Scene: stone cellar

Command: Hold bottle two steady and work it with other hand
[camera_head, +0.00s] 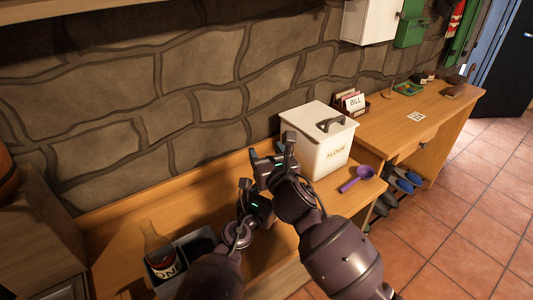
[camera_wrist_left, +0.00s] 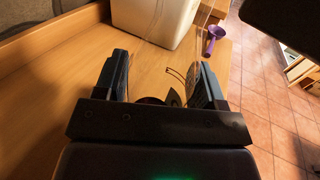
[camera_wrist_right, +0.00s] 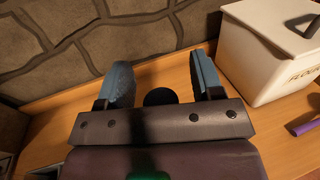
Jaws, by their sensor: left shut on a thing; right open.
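My left gripper (camera_head: 256,200) is shut on a dark round thing (camera_wrist_left: 150,100), mostly hidden by the gripper; it may be bottle two, but no label shows. My right gripper (camera_head: 276,163) is open, just above and beyond the left one, over the wooden table. In the right wrist view a dark round top (camera_wrist_right: 160,96) shows between its spread fingers; I cannot tell whether they touch it. A bottle (camera_head: 157,243) with a red, white and dark label stands in a grey crate (camera_head: 203,234) at lower left. Its label is partly visible and seems to read "ON".
A white flour box (camera_head: 318,146) stands right of my grippers, with a purple scoop (camera_head: 356,179) beside it. A bill holder (camera_head: 352,102) stands behind on the adjoining desk (camera_head: 402,125). The stone wall closes off the back.

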